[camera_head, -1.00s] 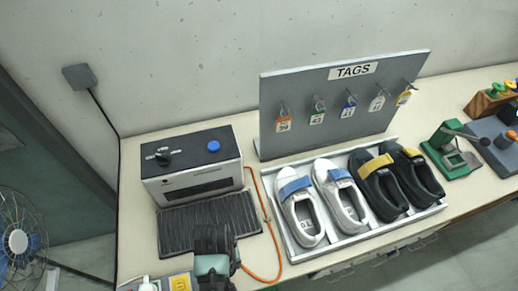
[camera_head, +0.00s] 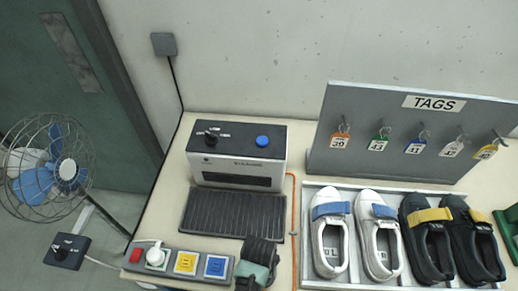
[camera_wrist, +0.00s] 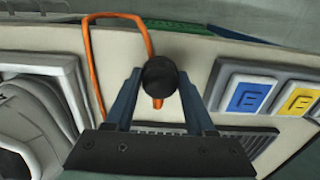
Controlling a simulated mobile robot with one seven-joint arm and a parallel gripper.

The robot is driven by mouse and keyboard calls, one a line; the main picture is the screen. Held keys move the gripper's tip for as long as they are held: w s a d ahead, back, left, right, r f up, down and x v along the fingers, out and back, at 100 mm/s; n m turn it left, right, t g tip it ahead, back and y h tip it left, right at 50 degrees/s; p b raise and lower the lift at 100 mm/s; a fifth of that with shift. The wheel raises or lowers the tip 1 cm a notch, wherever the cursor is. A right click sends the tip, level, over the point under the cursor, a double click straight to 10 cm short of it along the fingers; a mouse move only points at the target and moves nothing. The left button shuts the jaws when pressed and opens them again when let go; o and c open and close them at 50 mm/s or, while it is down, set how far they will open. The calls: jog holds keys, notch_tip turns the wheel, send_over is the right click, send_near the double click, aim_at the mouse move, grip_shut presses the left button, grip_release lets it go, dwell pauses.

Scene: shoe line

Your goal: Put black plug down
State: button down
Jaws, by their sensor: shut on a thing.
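The black plug (camera_wrist: 160,76) shows in the wrist view as a round black end between my fingertips. My gripper (camera_wrist: 160,84) is shut on it, with the orange cable (camera_wrist: 89,62) running behind and beside it. In the head view my gripper (camera_head: 255,265) is at the bottom edge, just right of the power strip (camera_head: 172,262) and in front of the ribbed black mat (camera_head: 233,213). The plug itself cannot be made out there. The orange cable (camera_head: 292,215) runs down right of the grey machine (camera_head: 236,160).
The strip has a red switch, a white plug (camera_head: 155,256), and yellow and blue sockets. A tray (camera_head: 311,250) of white and black shoes stands right. The tag board (camera_head: 395,145) is behind it. A fan (camera_head: 50,170) and a black knob box (camera_head: 67,251) are left, off the table.

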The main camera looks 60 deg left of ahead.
jog(key=shift+f, duration=0.7)
jog(key=shift+f, duration=0.2)
jog(key=shift+c, duration=1.2)
grip_release()
jog(key=shift+r, duration=0.1)
